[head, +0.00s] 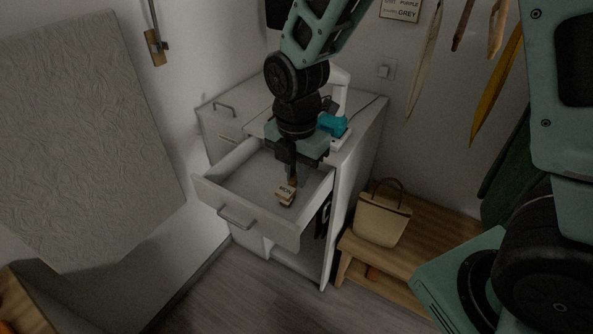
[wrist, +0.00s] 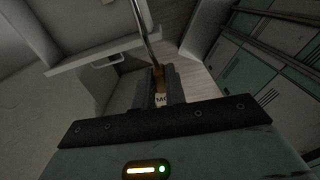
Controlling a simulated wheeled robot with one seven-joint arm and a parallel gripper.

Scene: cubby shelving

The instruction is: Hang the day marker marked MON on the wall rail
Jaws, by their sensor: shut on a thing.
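The marker marked MON (head: 287,191) is a small pale wooden block with dark lettering. It is at my gripper's (head: 291,172) fingertips, over the open drawer. My gripper points down and is shut on the marker. In the wrist view the marker (wrist: 160,99) sits between the two dark fingers (wrist: 160,86), its label partly hidden. A thin metal bar (wrist: 143,32) runs up from the fingers there; I cannot tell if it belongs to the marker. A metal bar with a wooden block (head: 155,48) is on the left wall; I cannot tell if it is the wall rail.
The drawer (head: 246,215) stands pulled out from the white cabinet (head: 359,142). A teal object (head: 333,124) and a white lamp are on the cabinet top. A tan bag (head: 382,219) stands on a wooden bench (head: 405,262) at right. Floor in front is clear.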

